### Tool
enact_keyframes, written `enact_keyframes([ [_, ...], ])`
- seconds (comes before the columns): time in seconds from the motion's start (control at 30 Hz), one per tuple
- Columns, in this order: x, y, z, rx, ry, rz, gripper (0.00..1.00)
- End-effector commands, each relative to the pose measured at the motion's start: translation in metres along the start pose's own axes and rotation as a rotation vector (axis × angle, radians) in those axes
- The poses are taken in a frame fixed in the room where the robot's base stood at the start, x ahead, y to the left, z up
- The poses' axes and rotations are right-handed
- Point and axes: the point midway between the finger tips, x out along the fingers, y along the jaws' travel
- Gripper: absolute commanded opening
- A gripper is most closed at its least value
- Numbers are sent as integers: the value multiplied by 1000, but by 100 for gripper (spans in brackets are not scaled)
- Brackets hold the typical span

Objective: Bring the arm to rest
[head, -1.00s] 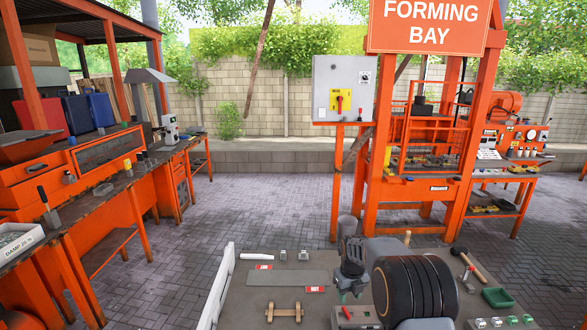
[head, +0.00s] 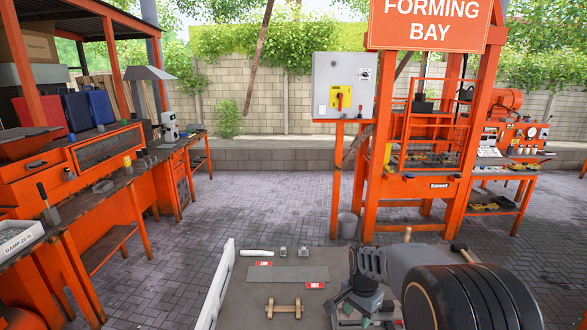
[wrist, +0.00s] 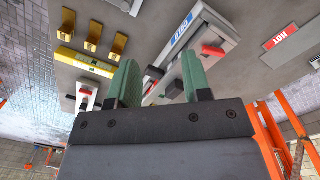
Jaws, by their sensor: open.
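My gripper (head: 366,313) is low over the right half of the grey work table (head: 240,300) in the head view, partly hidden by my own arm. In the wrist view its two green fingers (wrist: 160,78) stand apart with nothing between them. Behind the fingers in that view are a grey device with a blue label (wrist: 182,40) and a red-tipped handle. I cannot tell how far the fingertips are from it.
An orange press frame (head: 425,190) stands behind. Paved floor (head: 240,200) is open between table and benches.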

Motion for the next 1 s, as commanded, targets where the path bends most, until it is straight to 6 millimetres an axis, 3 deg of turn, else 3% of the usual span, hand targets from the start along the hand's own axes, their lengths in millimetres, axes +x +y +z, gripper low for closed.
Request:
enact_keyframes([
  [0.2, -36, 48, 42, -516, 78, -55, 44],
  [0.4, -55, 88, 78, -808, 184, -93, 44],
  [0.7, -72, 123, 108, -853, 336, -159, 44],
  [1.0, -90, 128, 113, -847, 424, -201, 44],
])
